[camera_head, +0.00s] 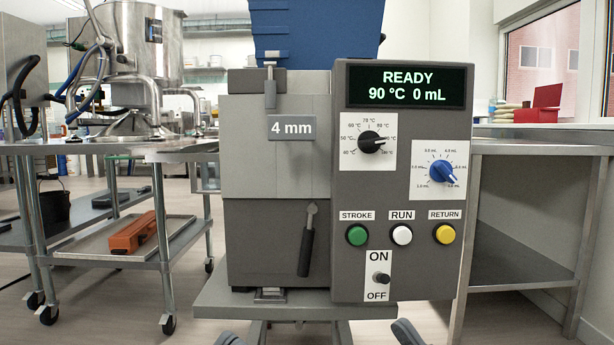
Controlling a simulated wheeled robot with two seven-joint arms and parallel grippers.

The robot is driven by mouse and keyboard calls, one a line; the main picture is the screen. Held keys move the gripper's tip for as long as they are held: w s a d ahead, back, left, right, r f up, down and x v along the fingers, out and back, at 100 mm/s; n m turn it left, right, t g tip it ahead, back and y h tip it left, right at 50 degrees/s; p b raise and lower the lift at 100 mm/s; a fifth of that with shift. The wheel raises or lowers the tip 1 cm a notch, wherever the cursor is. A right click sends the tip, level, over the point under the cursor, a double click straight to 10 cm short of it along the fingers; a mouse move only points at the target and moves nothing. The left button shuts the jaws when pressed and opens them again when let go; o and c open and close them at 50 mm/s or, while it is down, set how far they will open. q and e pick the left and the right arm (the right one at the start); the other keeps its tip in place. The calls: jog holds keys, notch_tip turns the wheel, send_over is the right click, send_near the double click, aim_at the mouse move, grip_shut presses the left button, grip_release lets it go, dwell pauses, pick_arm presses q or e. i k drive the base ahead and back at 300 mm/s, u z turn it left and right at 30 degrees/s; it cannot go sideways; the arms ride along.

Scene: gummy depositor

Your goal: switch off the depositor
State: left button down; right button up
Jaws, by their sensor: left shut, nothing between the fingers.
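The grey depositor (280,190) stands in the centre, its front facing me. Its lit display (411,86) reads READY, 90 °C, 0 mL. The power switch (381,279) is a small dark lever on a white plate at the lower right of the front panel, with ON above and OFF below. I cannot tell clearly which way the lever tilts. My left gripper (229,339) just shows at the bottom edge, shut and empty, below and left of the switch. My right gripper (407,332) is partly cut off at the bottom edge, below the switch; its fingers are unclear.
Green (357,235), white (402,235) and yellow (445,234) buttons sit above the switch, with black (372,142) and blue (441,171) dials higher. A dark lever handle (306,252) hangs left. Steel tables (537,144) stand on both sides.

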aim_at(385, 279)
jog(key=u, duration=1.05)
jog(key=i, duration=0.35)
jog(key=z, duration=1.1)
